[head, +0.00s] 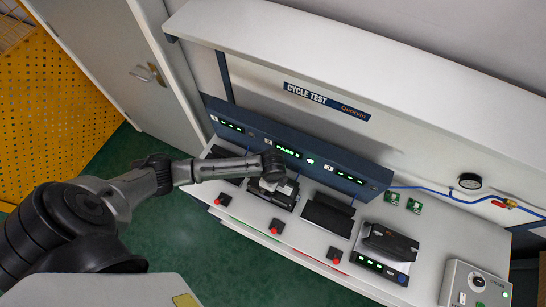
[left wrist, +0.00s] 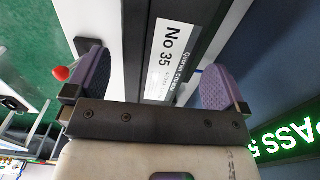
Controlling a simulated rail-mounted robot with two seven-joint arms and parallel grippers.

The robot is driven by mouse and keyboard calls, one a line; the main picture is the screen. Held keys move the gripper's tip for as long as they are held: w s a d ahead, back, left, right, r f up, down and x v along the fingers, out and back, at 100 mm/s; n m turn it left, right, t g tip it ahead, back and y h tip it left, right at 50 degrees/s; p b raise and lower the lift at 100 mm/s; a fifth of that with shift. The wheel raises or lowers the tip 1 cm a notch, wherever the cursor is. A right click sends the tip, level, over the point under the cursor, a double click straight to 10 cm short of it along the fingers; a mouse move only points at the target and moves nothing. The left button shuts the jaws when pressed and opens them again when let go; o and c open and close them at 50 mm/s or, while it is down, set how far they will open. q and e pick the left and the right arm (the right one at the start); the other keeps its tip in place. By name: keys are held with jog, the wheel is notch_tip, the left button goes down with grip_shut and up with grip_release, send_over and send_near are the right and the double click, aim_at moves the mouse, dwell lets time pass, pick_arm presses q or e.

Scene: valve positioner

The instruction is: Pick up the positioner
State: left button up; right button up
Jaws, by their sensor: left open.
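The positioner looks to be the dark box (left wrist: 135,45) with a white label reading "No 35" in the left wrist view. It lies between the two purple-padded fingers of my left gripper (left wrist: 152,70), with visible gaps on both sides in the picture. The gripper is open and holds nothing. In the head view my left gripper (head: 272,186) is over the second station from the left on the bench, under the lit PASS display. The hand and arm hide much of the dark unit (head: 284,201) there. My right gripper does not show.
The white bench (head: 330,258) has several dark stations and red buttons along its front. A black device (head: 388,242) sits on a unit with green digits at right. A blue display panel (head: 350,182) stands behind the stations. A gauge (head: 470,181) and blue hose are farther right.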

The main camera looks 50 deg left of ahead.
pick_arm(q)
jog(key=shift+s+d+f, duration=0.1)
jog(key=shift+d+f, duration=0.05)
jog(key=shift+f, duration=2)
jog(key=shift+c, duration=0.2)
jog(key=c, duration=0.3)
jog(key=shift+r, duration=0.1)
jog(key=c, duration=1.3)
jog(key=shift+r, duration=0.1)
